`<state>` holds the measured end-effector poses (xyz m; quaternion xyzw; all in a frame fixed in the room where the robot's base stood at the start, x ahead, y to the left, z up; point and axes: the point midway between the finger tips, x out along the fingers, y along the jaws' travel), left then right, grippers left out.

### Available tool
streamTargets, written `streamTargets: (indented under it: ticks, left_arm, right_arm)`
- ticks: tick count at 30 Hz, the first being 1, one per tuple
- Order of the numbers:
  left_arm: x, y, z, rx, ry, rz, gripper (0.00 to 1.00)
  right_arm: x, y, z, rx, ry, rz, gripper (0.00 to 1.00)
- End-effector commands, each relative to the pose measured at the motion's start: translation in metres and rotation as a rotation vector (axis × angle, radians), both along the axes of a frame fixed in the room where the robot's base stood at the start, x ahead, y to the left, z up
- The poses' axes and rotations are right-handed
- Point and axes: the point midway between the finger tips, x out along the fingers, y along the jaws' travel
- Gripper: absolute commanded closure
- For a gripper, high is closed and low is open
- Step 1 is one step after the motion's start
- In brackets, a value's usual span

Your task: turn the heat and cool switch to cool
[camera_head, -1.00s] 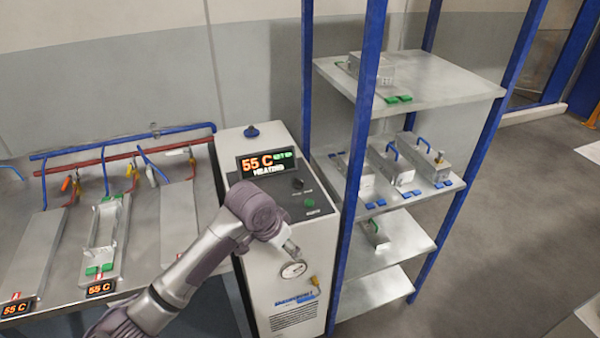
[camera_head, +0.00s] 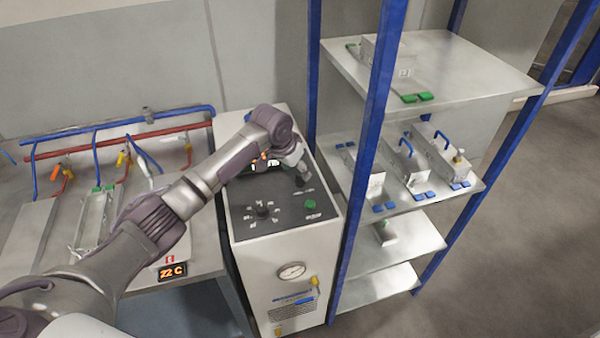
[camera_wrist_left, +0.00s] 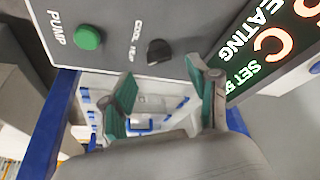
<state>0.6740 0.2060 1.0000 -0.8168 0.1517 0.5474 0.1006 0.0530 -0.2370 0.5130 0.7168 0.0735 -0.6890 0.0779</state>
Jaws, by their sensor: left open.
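The heat and cool switch is a small black knob (camera_wrist_left: 158,51) on a dark panel, with "COOL" and "HEAT" lettering beside it in the left wrist view. It also shows in the head view as a dark knob (camera_head: 300,181). My left gripper (camera_wrist_left: 160,70) is open and empty, its green-padded fingers spread with the knob between their tips in the picture. Whether they touch it cannot be told. In the head view the left gripper (camera_head: 296,160) is over the panel's far right part, partly covering the display (camera_head: 262,164). My right gripper is out of view.
A green pump button (camera_wrist_left: 89,37) is near the switch. Another black knob (camera_head: 262,210) is at the panel's left. A blue-framed shelf (camera_head: 365,150) stands close on the right. A metal bench (camera_head: 205,235) with pipes is on the left.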

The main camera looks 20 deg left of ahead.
Motion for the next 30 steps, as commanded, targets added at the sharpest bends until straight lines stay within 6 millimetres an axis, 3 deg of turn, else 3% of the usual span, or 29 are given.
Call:
streamTargets:
  ticks: [4,8,21,30]
  left_arm:
    - [0.009,-0.004,-0.023,0.0,0.002,0.001,0.4]
    - [0.014,-0.006,-0.036,0.0,0.0,0.001,0.4]
    - [0.017,-0.007,-0.043,0.001,-0.002,-0.001,0.41]
    - [0.017,-0.006,-0.043,0.001,-0.001,0.0,0.91]
  right_arm:
    - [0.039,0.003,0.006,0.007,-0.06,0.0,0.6]
    - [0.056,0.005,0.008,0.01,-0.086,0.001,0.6]
    - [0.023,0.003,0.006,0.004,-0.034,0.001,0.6]
    - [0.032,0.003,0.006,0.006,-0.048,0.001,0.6]
